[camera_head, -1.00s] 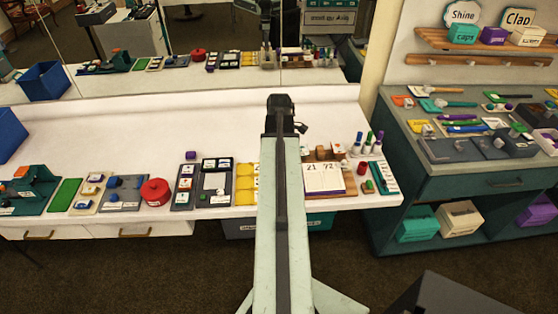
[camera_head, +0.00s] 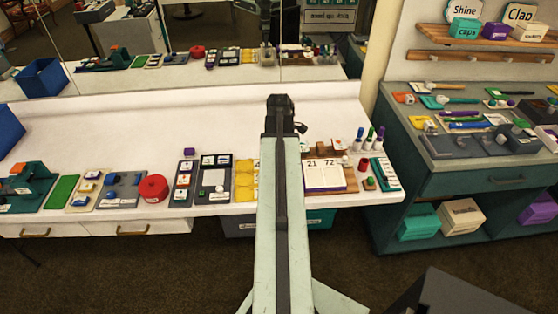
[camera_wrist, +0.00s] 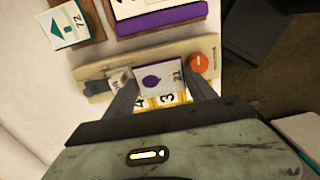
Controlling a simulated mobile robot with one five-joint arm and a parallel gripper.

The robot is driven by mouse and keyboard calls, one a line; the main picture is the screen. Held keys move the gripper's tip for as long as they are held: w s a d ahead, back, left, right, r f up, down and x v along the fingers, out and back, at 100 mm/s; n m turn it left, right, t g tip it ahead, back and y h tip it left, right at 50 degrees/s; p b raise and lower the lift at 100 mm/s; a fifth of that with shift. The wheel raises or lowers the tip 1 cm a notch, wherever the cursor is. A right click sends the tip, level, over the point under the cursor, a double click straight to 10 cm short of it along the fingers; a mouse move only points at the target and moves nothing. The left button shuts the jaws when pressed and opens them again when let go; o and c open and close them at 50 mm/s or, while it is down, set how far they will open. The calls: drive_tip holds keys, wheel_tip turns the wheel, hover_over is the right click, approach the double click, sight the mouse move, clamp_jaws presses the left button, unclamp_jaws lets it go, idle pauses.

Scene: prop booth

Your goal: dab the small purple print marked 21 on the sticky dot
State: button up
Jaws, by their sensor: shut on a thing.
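In the wrist view, my gripper (camera_wrist: 163,98) is shut on a small white print (camera_wrist: 172,80) with a purple blot and the number 21. The print lies between the two dark fingers, over a tan wooden strip (camera_wrist: 96,87). An orange-red round disc (camera_wrist: 198,63) with a white mark sits at the strip's right end, beside the print. I cannot tell whether this is the sticky dot. A small grey piece (camera_wrist: 120,80) is on the strip left of the print. In the head view, my arm hides the gripper and print.
A purple-edged board (camera_head: 324,177) with sheets marked 21 and 72 lies right of my arm; bottles (camera_head: 369,138) stand beyond it. A card marked 72 (camera_wrist: 68,27) lies upper left in the wrist view. Trays and a red tin (camera_head: 153,188) line the counter's front edge.

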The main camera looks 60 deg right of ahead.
drive_tip(key=shift+f+b, duration=0.5)
drive_tip(key=shift+b, duration=0.05)
idle(1.2)
wheel_tip(320, 180, up, 6)
drive_tip(key=p, duration=0.6)
drive_tip(key=shift+r, duration=0.1)
idle(0.3)
